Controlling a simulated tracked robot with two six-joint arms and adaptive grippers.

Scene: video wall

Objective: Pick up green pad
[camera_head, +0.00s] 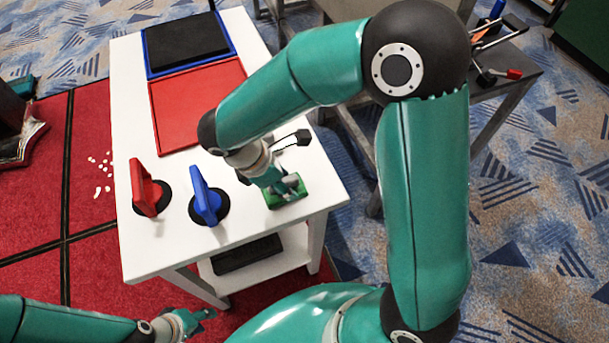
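The green pad (289,198) is on the white table near its front right corner. My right gripper (279,186) reaches down onto the pad from above and covers part of it. A small grey part shows beside the fingers, over the pad. Whether the fingers are closed on the pad is hidden by the gripper itself. My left gripper (200,317) is low at the bottom of the view, in front of the table and away from the pad; its fingers are too small to read.
A red handled piece (143,186) and a blue handled piece (207,198), each on a black disc, stand left of the pad. A red tray (180,112) and a blue-edged tray (152,70) with a black slab (188,40) lie farther back. A grey table (509,82) stands right.

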